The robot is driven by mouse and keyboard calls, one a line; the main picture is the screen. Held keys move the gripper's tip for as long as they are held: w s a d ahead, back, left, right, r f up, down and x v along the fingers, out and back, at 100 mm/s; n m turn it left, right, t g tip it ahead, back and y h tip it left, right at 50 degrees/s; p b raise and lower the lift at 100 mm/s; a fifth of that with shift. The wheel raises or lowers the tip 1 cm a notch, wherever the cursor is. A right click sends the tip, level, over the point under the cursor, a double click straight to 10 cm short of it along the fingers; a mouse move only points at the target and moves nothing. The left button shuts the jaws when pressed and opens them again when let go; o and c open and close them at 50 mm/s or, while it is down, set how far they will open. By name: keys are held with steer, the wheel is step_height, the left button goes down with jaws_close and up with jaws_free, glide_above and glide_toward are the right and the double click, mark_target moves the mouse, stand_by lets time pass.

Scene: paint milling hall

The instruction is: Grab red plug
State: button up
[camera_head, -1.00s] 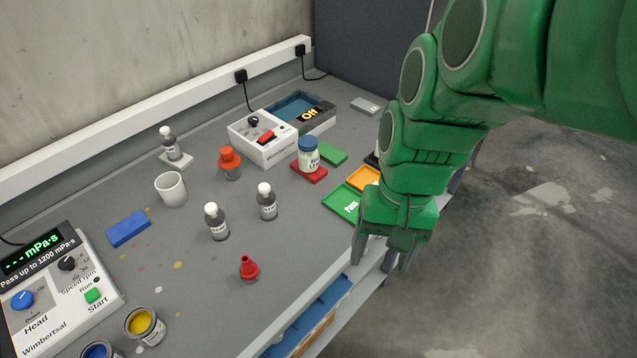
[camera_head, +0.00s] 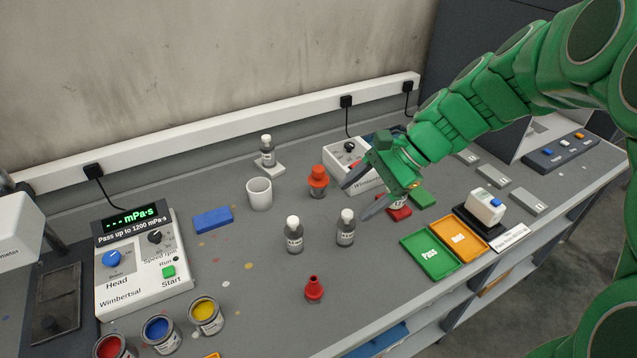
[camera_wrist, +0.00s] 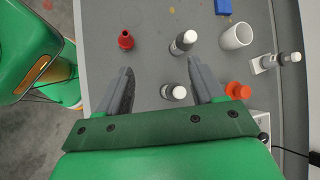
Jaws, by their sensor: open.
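The small red plug (camera_head: 313,290), a cone with a narrow top, stands upright on the grey bench near its front edge. In the wrist view the red plug (camera_wrist: 125,40) lies ahead of the left finger, apart from it. My gripper (camera_head: 360,194) is open and empty above the bench, to the right of and farther back than the plug. In the wrist view its two fingers (camera_wrist: 161,72) are spread, with a white-capped bottle (camera_wrist: 173,92) showing between them.
Two white-capped bottles (camera_head: 294,236) (camera_head: 346,228) stand behind the plug. A white mug (camera_head: 259,194), a blue block (camera_head: 213,220) and paint cans (camera_head: 206,316) are to the left. Green Pass tray (camera_head: 428,256) is at right. Bench around the plug is clear.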

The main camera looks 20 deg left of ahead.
steer(key=w+a+f+m+y, duration=0.2)
steer(key=w+a+m+y, duration=0.15)
steer(key=w+a, duration=0.5)
steer(key=m+y, duration=0.3)
steer(key=m, duration=0.2)
glide_above(323, 169)
steer(key=d, duration=0.1)
step_height(323, 169, down, 4)
steer(key=f, duration=0.1)
steer(key=shift+w+d+f+t+h, duration=0.1)
steer(key=shift+f+t+h, duration=0.1)
steer(key=shift+f, duration=0.7)
steer(key=shift+w+d+f+t+h, duration=0.1)
steer(key=shift+f+t+h, duration=0.1)
steer(key=shift+f, duration=0.7)
step_height(323, 169, down, 2)
steer(key=shift+f, duration=0.25)
steer(key=shift+x, duration=1.15)
steer(key=shift+s+a, duration=0.15)
steer(key=shift+a, duration=0.15)
steer(key=shift+c, duration=0.5)
